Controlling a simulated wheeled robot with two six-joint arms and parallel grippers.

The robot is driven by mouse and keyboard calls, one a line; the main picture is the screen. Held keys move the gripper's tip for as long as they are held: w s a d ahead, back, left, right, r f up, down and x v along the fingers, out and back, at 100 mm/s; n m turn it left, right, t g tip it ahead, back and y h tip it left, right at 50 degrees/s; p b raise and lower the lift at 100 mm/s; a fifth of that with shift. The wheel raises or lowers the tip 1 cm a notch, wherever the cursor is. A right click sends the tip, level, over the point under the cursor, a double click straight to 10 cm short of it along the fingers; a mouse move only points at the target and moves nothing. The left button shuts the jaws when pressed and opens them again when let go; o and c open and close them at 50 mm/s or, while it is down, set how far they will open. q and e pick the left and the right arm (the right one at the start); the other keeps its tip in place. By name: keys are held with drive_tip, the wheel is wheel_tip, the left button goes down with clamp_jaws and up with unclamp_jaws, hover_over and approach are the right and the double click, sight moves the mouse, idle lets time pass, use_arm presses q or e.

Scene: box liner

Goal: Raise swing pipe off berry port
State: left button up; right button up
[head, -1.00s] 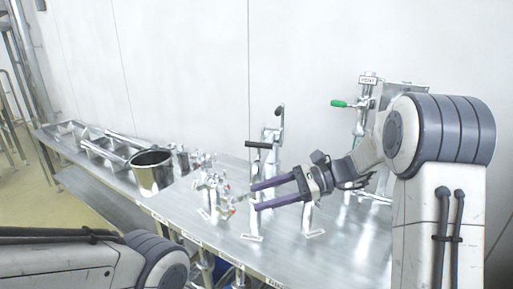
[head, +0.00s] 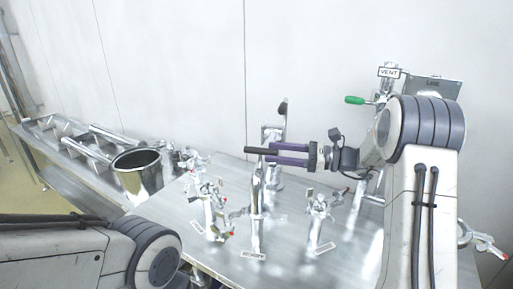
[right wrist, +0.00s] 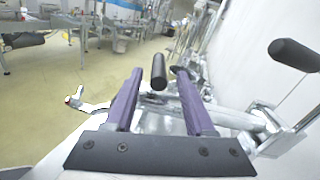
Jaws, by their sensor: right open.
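The swing pipe (head: 256,215) appears to be the upright steel pipe with a black handle (head: 258,151) near the middle of the table. It stands over a small label plate that I cannot read, so I cannot confirm the berry port, and its lower joint is too small to make out. My right gripper (head: 270,154) is open at handle height, reaching in from the right. In the right wrist view, the black handle (right wrist: 159,71) shows between the two purple fingers, with gaps on both sides. My left arm shows at lower left, but its gripper is out of view.
Valve fittings stand on both sides, one at left (head: 213,212) and one at right (head: 319,215). A taller post with a black lever (head: 273,135) is behind. A steel pot (head: 137,172) stands further left. A green-handled valve (head: 356,100) and VENT sign (head: 389,72) are at back right.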

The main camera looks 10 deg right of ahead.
sight(258, 150)
drive_tip(key=shift+p+x, duration=0.45)
drive_tip(key=shift+x, duration=2.2)
drive_tip(key=shift+s, duration=0.15)
clamp_jaws()
